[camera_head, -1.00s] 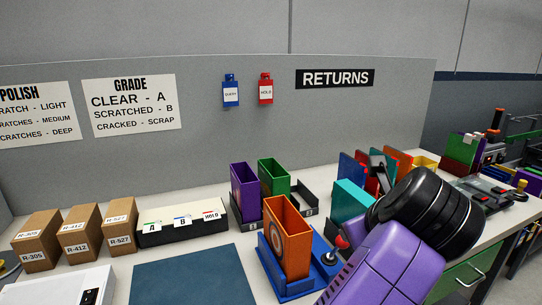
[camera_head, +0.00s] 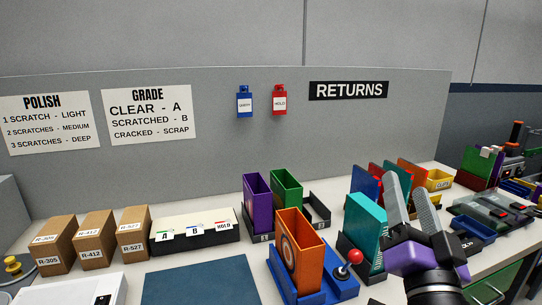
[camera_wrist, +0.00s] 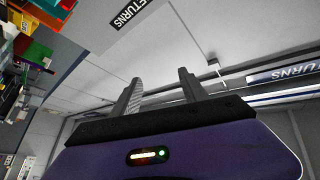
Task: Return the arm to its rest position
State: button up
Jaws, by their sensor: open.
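My gripper (camera_head: 413,200) is at the lower right of the head view, pointing up, with its two grey fingers apart and nothing between them. Its purple body and black wrist show below the fingers. In the wrist view my gripper (camera_wrist: 158,88) also shows its fingers apart and empty, against the wall and ceiling. In the head view it covers part of the teal case and the bench behind it.
An orange case (camera_head: 299,248) stands in a blue holder (camera_head: 330,283) with a red-knobbed lever. The teal case (camera_head: 365,222) is just left of my fingers. Purple (camera_head: 256,200) and green (camera_head: 287,190) cases stand behind. A dark blue mat (camera_head: 200,280) lies clear.

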jog(key=s+f+n+g+y, duration=0.1)
jog(key=s+f+n+g, duration=0.3)
jog(key=s+f, duration=1.1)
jog(key=s+a+f+n+g+y+p, duration=0.1)
jog(key=s+f+n+g+y, duration=0.1)
jog(key=s+f, duration=1.3)
jog(key=s+n+g, duration=0.1)
jog(key=s, duration=0.7)
jog(key=shift+a+n+g+y, duration=0.2)
jog(key=shift+n+g+y, duration=0.1)
jog(key=shift+n+g, duration=0.1)
